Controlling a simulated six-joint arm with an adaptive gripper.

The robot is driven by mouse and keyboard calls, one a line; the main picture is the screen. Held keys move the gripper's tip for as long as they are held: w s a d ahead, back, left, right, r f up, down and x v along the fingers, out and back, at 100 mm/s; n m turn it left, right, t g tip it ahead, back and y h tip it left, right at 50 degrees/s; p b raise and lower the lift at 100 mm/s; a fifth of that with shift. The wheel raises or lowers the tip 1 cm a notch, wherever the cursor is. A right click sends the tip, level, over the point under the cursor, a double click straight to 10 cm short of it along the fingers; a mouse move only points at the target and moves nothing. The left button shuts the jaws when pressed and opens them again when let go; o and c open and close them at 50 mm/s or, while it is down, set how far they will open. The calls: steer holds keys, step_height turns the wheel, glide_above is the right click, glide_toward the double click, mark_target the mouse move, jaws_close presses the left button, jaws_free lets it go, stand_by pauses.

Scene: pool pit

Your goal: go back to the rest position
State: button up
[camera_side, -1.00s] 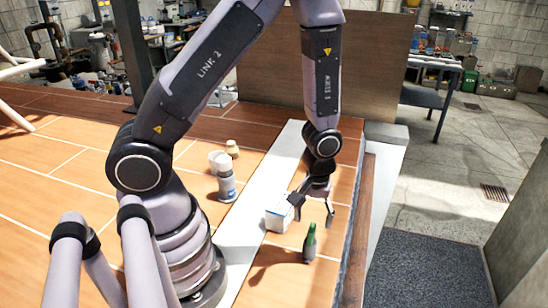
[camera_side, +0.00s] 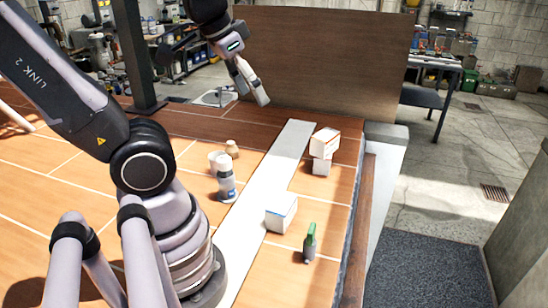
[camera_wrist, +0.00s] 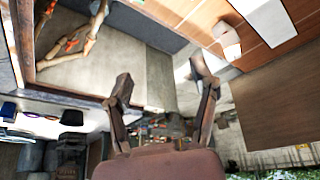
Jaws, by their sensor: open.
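My gripper (camera_side: 251,97) is raised high above the far part of the wooden table (camera_side: 195,122) in the side view. It is empty and apart from everything on the table. In the wrist view my gripper (camera_wrist: 160,78) shows two spread fingers with nothing between them.
Two white boxes are stacked, the upper box (camera_side: 324,142) on the lower box (camera_side: 320,167). A blue-labelled bottle (camera_side: 226,185) and white cup (camera_side: 216,163) stand left. A brown panel (camera_side: 320,65) rises behind.

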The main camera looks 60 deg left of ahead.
steer(key=shift+s+a+r+m+t, duration=0.15)
steer(key=shift+s+r+m, duration=0.1)
steer(key=shift+s, duration=0.3)
steer(key=shift+s+r+m+t, duration=0.15)
steer(key=shift+s+r, duration=0.15)
steer(key=shift+s, duration=0.2)
steer(key=shift+s+a+r+m+t, duration=0.1)
steer(key=shift+s+r+m, duration=0.15)
steer(key=shift+s, duration=0.3)
